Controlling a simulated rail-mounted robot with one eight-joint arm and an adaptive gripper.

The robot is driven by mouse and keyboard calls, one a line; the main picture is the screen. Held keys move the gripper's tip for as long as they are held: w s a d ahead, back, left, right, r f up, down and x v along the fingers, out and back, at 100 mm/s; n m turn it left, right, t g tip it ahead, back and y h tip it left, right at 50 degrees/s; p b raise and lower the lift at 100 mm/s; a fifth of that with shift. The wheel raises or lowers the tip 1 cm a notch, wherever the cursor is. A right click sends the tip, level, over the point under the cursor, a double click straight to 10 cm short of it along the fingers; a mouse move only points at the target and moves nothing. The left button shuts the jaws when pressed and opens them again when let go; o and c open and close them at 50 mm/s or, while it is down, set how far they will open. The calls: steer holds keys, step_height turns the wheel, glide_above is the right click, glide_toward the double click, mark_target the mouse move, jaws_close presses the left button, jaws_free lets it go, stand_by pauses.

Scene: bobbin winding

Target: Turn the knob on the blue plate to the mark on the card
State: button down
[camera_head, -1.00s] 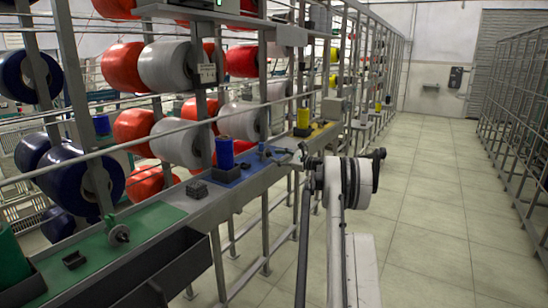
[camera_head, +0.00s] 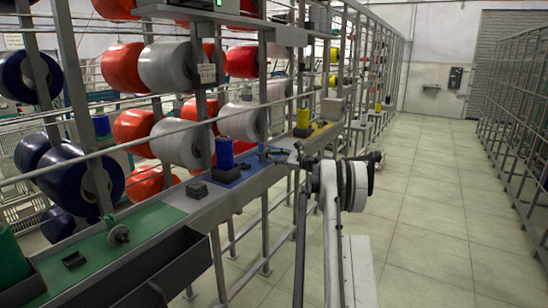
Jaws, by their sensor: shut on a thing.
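The blue plate (camera_head: 232,172) lies on the long grey bench left of centre. My gripper (camera_head: 273,153) is at the plate's far right end, small and dark in this view. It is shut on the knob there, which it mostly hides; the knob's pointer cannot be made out. A small white card (camera_head: 207,74) is fixed to the upright above the plate. Its mark is too small to read.
A yellow plate (camera_head: 318,133) with a yellow bobbin lies farther along. Rack uprights and rails stand behind the bench. The tiled aisle (camera_head: 430,215) on the right is clear.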

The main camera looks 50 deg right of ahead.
steer(key=n+b, duration=0.3)
steer(key=n, duration=0.8)
steer(key=shift+a+f+n, duration=0.1)
steer(key=shift+a+n, duration=0.05)
steer(key=shift+n, duration=0.25)
steer(key=shift+w, duration=0.1)
stand_by(0.3)
steer(key=c, duration=1.8)
jaws_free()
steer(key=shift+c, duration=0.2)
steer(key=s+d, duration=0.2)
steer(key=s, duration=1)
